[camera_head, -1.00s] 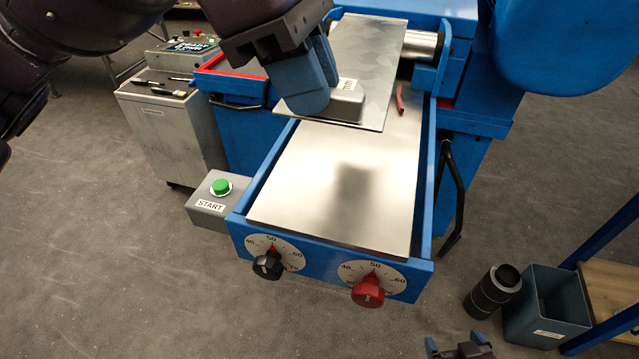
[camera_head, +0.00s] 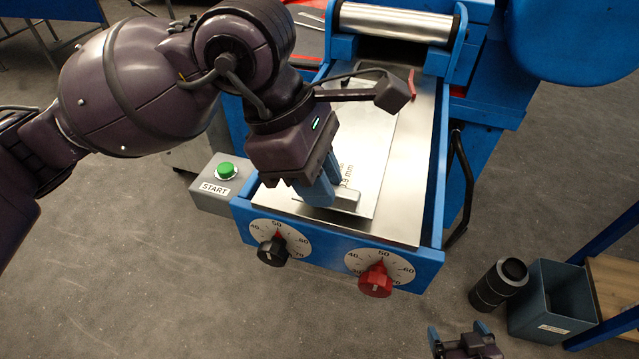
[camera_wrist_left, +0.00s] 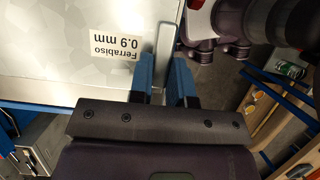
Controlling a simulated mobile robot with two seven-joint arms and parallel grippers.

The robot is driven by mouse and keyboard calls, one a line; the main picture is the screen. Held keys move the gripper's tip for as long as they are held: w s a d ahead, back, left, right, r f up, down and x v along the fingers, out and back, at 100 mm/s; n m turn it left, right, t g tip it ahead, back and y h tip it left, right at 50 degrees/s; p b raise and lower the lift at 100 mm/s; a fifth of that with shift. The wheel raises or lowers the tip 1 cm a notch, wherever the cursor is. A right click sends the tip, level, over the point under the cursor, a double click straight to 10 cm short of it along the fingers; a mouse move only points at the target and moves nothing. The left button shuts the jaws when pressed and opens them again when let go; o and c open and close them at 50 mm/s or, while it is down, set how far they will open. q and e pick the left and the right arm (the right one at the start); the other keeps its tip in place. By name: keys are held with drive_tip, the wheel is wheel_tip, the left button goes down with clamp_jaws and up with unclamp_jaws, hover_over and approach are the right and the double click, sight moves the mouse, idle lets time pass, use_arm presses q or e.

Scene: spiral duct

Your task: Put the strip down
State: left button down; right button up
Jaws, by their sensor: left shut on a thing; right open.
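The strip (camera_head: 375,150) is a thin grey metal sheet over the flat metal bed (camera_head: 420,150) of the blue machine. Its label, "Ferrabiso 0.9 mm", shows in the left wrist view (camera_wrist_left: 118,44). My left gripper (camera_head: 325,192) is shut on the grey raised grip (camera_head: 347,198) at the strip's near end; the grip also shows between the fingers in the left wrist view (camera_wrist_left: 165,45). The strip looks low and close to the bed, but I cannot tell whether it fully touches. My left arm hides part of it. My right gripper (camera_head: 462,336) is open and empty at the bottom edge.
A roller (camera_head: 395,22) spans the bed's far end. A red piece (camera_head: 411,84) lies near the bed's right side. Black (camera_head: 271,251) and red (camera_head: 376,281) knobs are on the front panel. A START box (camera_head: 214,186) stands left; a bin (camera_head: 553,305) and black cylinder (camera_head: 497,285) stand right.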

use_arm(q)
drive_tip(key=shift+f, duration=0.65)
drive_tip(key=c, duration=1.1)
unclamp_jaws()
drive_tip(key=shift+f, duration=0.15)
drive_tip(key=v, duration=1.2)
drive_tip(key=shift+r, duration=0.25)
drive_tip(key=shift+s+f, duration=0.1)
